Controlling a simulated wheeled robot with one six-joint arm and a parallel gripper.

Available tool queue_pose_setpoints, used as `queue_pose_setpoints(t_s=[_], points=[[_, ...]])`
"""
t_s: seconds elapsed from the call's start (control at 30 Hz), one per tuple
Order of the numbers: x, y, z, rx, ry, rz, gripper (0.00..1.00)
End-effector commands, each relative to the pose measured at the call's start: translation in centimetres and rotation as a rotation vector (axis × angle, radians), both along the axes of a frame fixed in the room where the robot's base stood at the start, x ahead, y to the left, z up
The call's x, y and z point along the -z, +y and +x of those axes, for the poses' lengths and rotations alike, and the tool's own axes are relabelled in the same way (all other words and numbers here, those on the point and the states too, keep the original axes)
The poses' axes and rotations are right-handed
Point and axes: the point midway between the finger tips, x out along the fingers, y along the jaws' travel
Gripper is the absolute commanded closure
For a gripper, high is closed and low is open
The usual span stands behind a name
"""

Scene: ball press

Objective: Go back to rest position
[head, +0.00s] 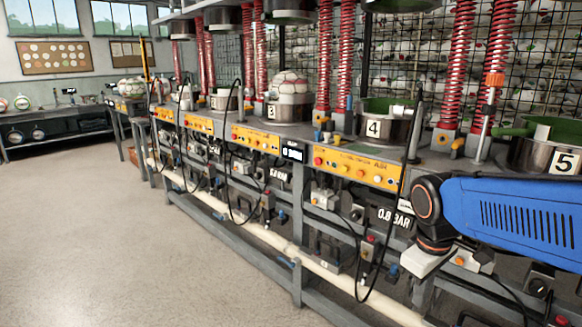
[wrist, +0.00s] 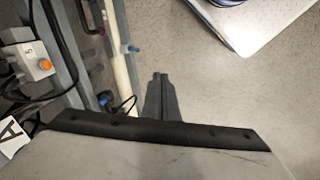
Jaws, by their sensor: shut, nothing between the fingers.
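My gripper (wrist: 160,78) shows in the middle of the wrist view as two grey fingers lying together, with nothing between them. Its tips point up in the picture, over the bare floor beside the bench's pipe. In the head view my blue arm reaches in from the right, in front of the bench between presses 4 and 5. The fingers themselves cannot be made out in the head view.
The press bench (head: 297,235) runs from the right into the far left. Press pot 4 (head: 375,128) and press pot 5 (head: 560,160) are nearest my arm. Black hoses hang along its front. A cream pipe (head: 262,243) runs low. The floor (head: 110,240) at left is clear.

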Motion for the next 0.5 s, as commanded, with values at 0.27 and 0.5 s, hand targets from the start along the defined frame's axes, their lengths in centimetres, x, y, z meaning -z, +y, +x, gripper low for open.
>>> queue_pose_setpoints(t_s=[0.27,0.5], points=[[-0.2,-0.7,-5.0,0.236,-0.153,0.093,1.00],[0.4,-0.9,-8.4,0.422,-0.268,0.180,1.00]])
